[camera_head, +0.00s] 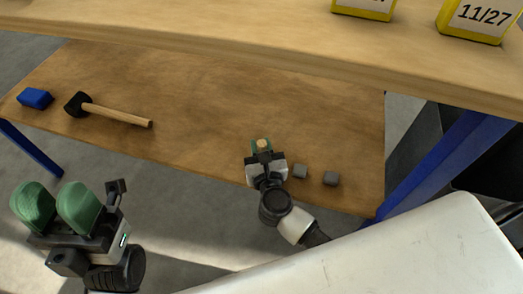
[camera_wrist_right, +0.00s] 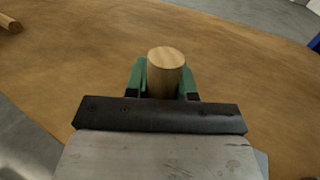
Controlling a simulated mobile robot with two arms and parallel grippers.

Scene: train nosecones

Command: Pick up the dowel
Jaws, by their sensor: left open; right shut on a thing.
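The dowel (camera_wrist_right: 166,70) is a short, light wooden cylinder, seen in the right wrist view with its round end face showing. My right gripper (camera_wrist_right: 165,80) is shut on it, with a green finger on each side. In the head view the dowel (camera_head: 262,143) shows between the fingertips of my right gripper (camera_head: 262,147), over the lower wooden shelf near its front edge. I cannot tell whether the dowel touches the shelf. My left gripper (camera_head: 57,208) is open and empty, in front of the shelf at lower left, with its green fingers apart.
An upper shelf (camera_head: 230,42) with yellow-framed labelled boxes (camera_head: 480,18) overhangs the back. A blue post (camera_head: 430,165) stands at right.

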